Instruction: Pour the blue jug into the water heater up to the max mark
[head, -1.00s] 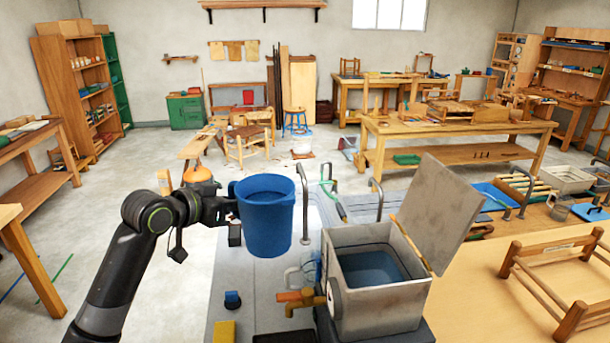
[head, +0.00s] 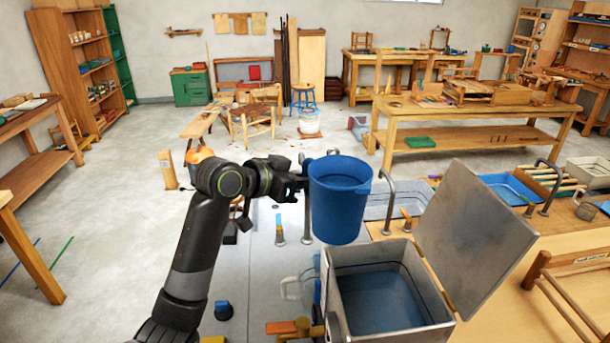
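The blue jug (head: 338,205) is in the middle of the head view, nearly upright, above the back left edge of the water heater. My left gripper (head: 303,184) is at the jug's left side and appears shut on it; its fingertips are partly hidden. The water heater (head: 427,338) is a grey metal box with its lid (head: 475,235) open and leaning to the right. Bluish water (head: 380,300) shows inside, below the rim. No stream leaves the jug. The max mark cannot be made out. My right gripper is not in view.
A wooden frame (head: 575,290) lies on the bench at right.

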